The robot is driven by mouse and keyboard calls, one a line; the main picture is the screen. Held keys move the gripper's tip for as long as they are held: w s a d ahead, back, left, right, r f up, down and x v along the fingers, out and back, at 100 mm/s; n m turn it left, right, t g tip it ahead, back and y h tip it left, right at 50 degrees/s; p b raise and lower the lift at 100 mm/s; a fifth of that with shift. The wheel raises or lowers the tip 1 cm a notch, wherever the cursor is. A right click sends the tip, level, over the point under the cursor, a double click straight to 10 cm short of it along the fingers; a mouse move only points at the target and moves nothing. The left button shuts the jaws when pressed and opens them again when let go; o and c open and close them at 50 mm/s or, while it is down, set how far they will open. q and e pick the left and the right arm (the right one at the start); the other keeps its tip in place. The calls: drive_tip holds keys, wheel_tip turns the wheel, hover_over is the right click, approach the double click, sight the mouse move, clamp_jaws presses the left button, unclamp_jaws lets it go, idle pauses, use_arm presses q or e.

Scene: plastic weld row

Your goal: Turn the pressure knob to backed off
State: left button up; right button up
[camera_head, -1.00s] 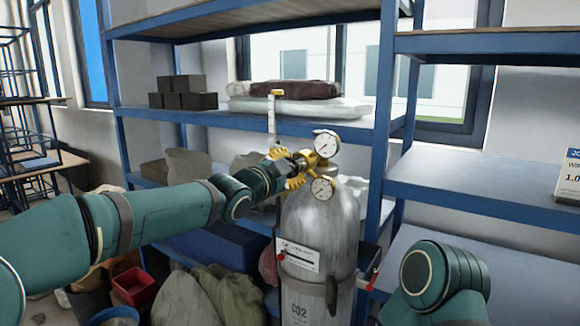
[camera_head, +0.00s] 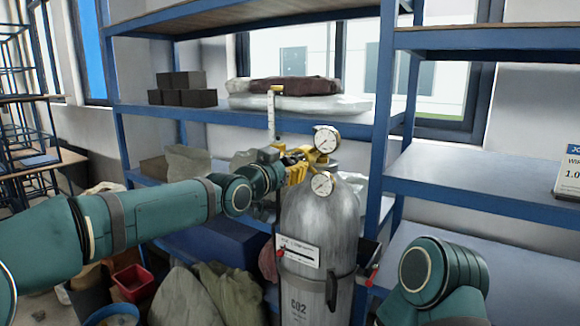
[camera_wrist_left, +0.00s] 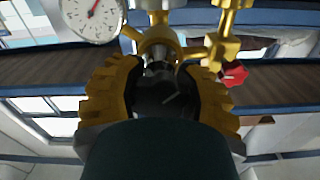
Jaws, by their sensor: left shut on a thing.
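The grey CO2 bottle (camera_head: 318,225) stands upright with a brass regulator and two round white gauges, an upper one (camera_head: 327,140) and a lower one (camera_head: 322,184). My left gripper (camera_head: 297,168) is at the regulator's left side, its yellow fingers closed in. In the left wrist view the dark pressure knob (camera_wrist_left: 163,95) lies between the two yellow fingers of the gripper (camera_wrist_left: 158,70), and the brass body (camera_wrist_left: 158,45) is just beyond it. The gripper is shut on the knob. Its marking cannot be read. My right gripper is out of view.
A red knob (camera_wrist_left: 235,73) sits beside the right finger in the wrist view. Blue shelving (camera_head: 480,185) stands behind and right of the bottle. Sacks (camera_head: 215,290) and a red bin (camera_head: 133,282) lie below my left arm.

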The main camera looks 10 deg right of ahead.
use_arm(q)
drive_tip(key=shift+f, duration=0.5)
drive_tip(key=o, duration=1.1)
drive_tip(key=shift+a, duration=0.1)
drive_tip(key=shift+o, duration=1.2)
drive_tip(key=shift+a+r, duration=0.15)
drive_tip(key=shift+s+r, duration=0.1)
drive_tip(key=shift+r, duration=0.05)
drive_tip(key=v, duration=1.2)
